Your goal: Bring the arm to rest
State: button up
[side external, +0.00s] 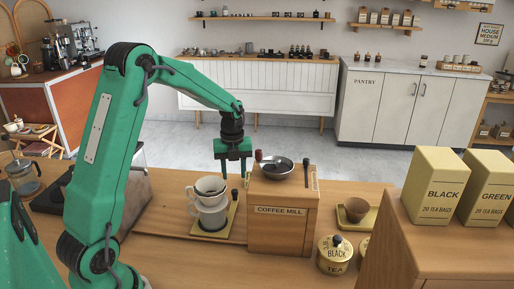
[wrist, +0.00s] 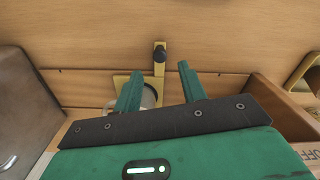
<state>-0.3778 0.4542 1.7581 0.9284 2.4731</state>
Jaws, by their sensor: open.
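My green arm reaches over the wooden counter (side external: 185,255) from the left. My gripper (side external: 234,177) points down, open and empty, above and behind the cup stand and just left of the coffee mill (side external: 283,220). In the wrist view, my gripper (wrist: 157,88) shows its two green fingers spread apart with nothing between the tips. A white dripper and cup (side external: 209,208) stand stacked on a yellow tray (side external: 232,222) below it. In the wrist view the cup is mostly hidden behind the left finger.
The coffee mill, with a metal bowl (side external: 277,167) and dark-knobbed crank, stands close right. A glass press (side external: 22,177) stands left. The space above the counter's back edge is open.

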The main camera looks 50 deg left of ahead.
dwell(0.3)
jog(key=s+d+r+n+t, duration=0.4)
jog(key=s+d+r+n, duration=0.95)
jog(key=n, duration=0.25)
jog(key=s+d+r+n+t, duration=0.1)
jog(key=s+d+n, duration=0.2)
jog(key=s+n, duration=0.4)
jog(key=shift+s+d+n+t, duration=0.15)
jog(key=shift+d+n+t, duration=0.2)
jog(key=shift+n, duration=0.15)
jog(key=shift+r, duration=0.1)
dwell(0.9)
